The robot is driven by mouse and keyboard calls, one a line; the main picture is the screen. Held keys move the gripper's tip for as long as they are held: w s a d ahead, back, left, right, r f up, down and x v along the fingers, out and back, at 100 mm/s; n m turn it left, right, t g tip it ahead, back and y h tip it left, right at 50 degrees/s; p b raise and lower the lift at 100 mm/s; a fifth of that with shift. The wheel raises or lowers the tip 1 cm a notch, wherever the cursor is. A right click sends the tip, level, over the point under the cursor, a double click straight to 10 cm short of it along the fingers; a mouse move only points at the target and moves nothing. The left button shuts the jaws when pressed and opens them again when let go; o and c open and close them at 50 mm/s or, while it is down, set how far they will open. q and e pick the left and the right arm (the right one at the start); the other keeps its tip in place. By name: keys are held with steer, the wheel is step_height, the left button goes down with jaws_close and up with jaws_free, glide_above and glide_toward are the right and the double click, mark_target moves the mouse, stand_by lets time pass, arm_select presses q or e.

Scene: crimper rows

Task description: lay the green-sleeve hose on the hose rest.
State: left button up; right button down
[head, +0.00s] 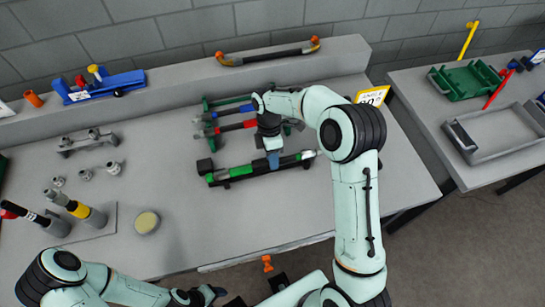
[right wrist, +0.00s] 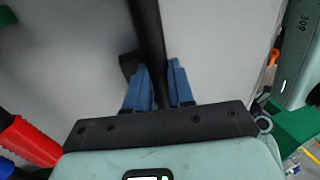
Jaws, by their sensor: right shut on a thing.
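The green-sleeve hose (head: 240,171) is a dark bar with a green sleeve, lying level over the middle of the bench in the head view. My right gripper (head: 272,160) is on it, right of the sleeve. In the right wrist view, the blue fingers of this gripper (right wrist: 160,88) are closed around the dark hose (right wrist: 150,35). I cannot tell whether the hose touches the supports below it. My left gripper (head: 210,294) is at the bottom edge, away from the bench items; its fingers are unclear. I cannot identify the hose rest for certain; a dark bar with orange ends (head: 268,54) lies on the back ledge.
Red-sleeve (head: 235,127) and blue-sleeve (head: 232,112) hoses lie just behind the held one. Left are a grey bracket (head: 88,142), upright tools (head: 75,209) and a round yellow-topped pot (head: 147,222). A blue tool (head: 100,87) sits on the ledge. The front right bench is bare.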

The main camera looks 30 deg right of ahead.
arm_select(q)
steer(key=shift+w+r, duration=0.15)
steer(key=shift+r, duration=0.1)
arm_select(e)
steer(key=shift+f, duration=0.1)
stand_by(0.5)
steer(key=c, duration=0.9)
jaws_free()
arm_select(q)
steer(key=w+r+p, duration=0.2)
steer(key=r, duration=0.1)
steer(key=shift+w+p, duration=0.25)
steer(key=shift+p, duration=0.05)
arm_select(e)
steer(key=v, duration=1.3)
steer(key=shift+r, duration=0.2)
